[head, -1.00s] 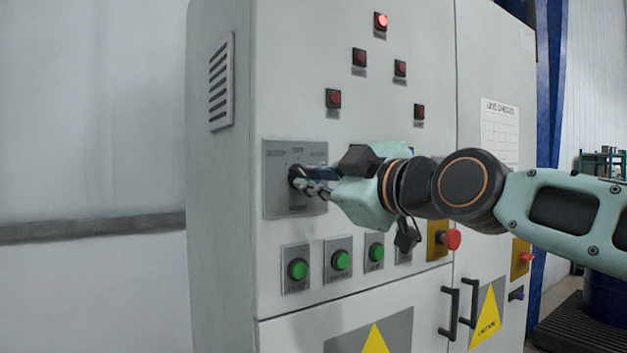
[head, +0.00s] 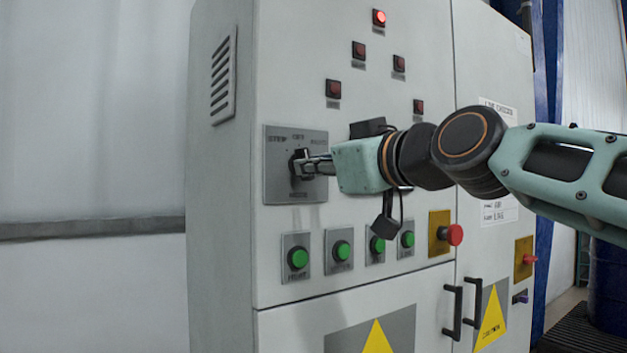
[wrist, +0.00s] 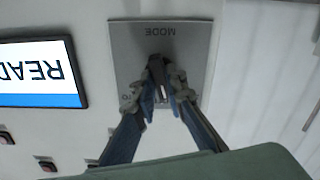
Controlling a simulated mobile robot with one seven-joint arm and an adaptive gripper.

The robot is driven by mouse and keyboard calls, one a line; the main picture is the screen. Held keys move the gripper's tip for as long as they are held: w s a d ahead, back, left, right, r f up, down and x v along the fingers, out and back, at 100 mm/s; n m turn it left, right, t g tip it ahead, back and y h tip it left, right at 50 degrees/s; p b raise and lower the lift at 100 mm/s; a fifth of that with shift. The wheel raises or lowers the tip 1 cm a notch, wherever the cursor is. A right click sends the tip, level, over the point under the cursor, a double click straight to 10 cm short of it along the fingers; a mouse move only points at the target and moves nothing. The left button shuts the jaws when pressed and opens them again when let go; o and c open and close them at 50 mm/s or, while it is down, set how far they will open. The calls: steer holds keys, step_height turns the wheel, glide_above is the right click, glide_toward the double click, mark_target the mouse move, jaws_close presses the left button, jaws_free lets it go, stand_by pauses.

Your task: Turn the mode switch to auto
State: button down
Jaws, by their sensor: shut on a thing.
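The mode switch (head: 298,165) is a dark knob on a grey square plate (head: 282,190) on the cabinet's front. The plate carries small labels around the knob, too blurred to read fully. My gripper (head: 308,166) reaches in from the right, with its fingers shut on the knob. In the wrist view the plate (wrist: 130,40) appears upside down with the word MODE. There the gripper's fingertips (wrist: 160,84) close on the knob (wrist: 156,68) from both sides. The fingers partly hide the knob and the labels, so I cannot tell its exact setting.
Green buttons (head: 298,258) sit in a row below the plate. A red emergency button (head: 455,235) on yellow is at right. Red lamps (head: 379,18) are above, the top one lit. A screen (wrist: 38,74) shows beside the plate in the wrist view.

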steer(key=m+b, duration=0.3)
steer(key=m, duration=0.8)
steer(key=shift+a+f+m+b, duration=0.1)
steer(key=shift+f+m+b, duration=0.05)
steer(key=shift+m+b, duration=0.25)
stand_by(0.3)
steer(key=c, duration=2)
jaws_free()
steer(key=shift+o, duration=0.2)
steer(key=shift+s, duration=0.1)
steer(key=v, duration=1.2)
